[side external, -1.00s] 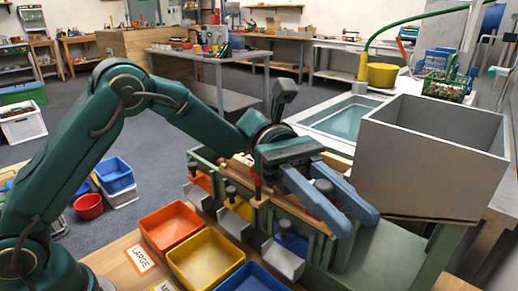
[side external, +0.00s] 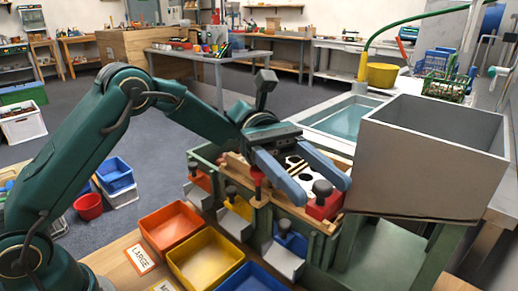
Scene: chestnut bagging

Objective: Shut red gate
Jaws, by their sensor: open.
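A red block with a dark round knob, which looks like the red gate (side external: 324,207), sits at the right end of the wooden top of the green sorting frame (side external: 343,250). My gripper (side external: 324,191) is open above it, with its two blue-grey fingers spread to either side of the knob. I cannot tell whether a finger touches it. A pale plate with dark holes (side external: 297,166) shows between the fingers, partly hidden by them. A smaller red piece (side external: 257,176) stands to the left of the near finger.
A large grey hopper box (side external: 430,160) stands close to the right of my fingers. Orange (side external: 170,226), yellow (side external: 204,258) and blue (side external: 252,279) bins stand in front, below several chutes. A sink basin (side external: 345,120) lies behind.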

